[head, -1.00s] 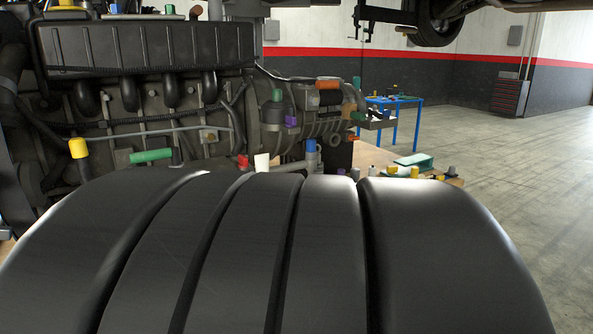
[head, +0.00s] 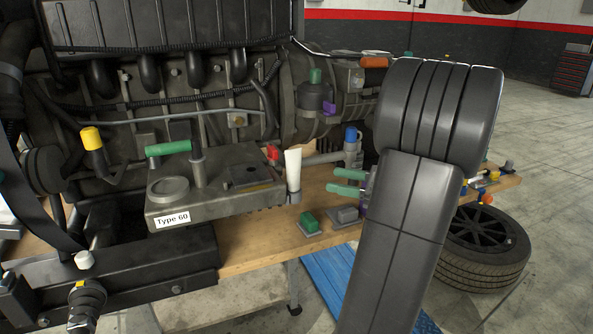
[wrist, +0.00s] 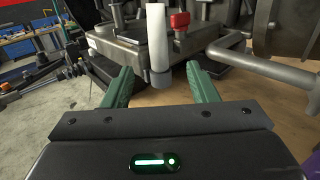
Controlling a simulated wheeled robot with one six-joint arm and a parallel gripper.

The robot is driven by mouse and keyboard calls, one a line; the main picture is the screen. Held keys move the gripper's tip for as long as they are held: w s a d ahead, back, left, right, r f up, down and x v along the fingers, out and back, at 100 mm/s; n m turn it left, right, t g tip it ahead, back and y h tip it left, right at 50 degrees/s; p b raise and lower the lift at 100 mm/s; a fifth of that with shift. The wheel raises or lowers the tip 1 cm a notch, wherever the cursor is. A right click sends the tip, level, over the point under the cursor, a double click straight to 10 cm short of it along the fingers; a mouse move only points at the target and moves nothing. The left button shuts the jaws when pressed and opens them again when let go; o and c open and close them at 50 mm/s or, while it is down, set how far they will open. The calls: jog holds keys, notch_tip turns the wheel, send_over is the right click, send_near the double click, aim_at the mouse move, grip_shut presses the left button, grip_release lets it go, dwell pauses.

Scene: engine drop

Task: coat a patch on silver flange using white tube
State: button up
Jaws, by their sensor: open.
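The white tube (head: 293,168) stands upright, its grey cap down, at the right end of a grey box labelled "Type 60". It also shows in the wrist view (wrist: 158,38). My gripper (head: 330,180) has green fingers and is open and empty, to the right of the tube and pointing left at it. In the wrist view the tube is ahead of the fingers, lined up with the gap between them and apart from them. A round grey disc (head: 168,190) on the box's left top may be the silver flange; I cannot be sure.
The engine (head: 170,70) stands behind. Green and grey blocks (head: 310,222) lie on the wooden bench (head: 255,245) below. A tyre (head: 487,255) is on the floor at right.

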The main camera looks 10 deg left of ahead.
aim_at(294, 172)
jog(key=a, duration=0.4)
jog(key=w+a+p, duration=0.1)
jog(key=a, duration=0.6)
jog(key=shift+w+a+p, duration=0.2)
jog(key=shift+a+p, duration=0.1)
jog(key=shift+a, duration=0.05)
jog(key=c, duration=1.1)
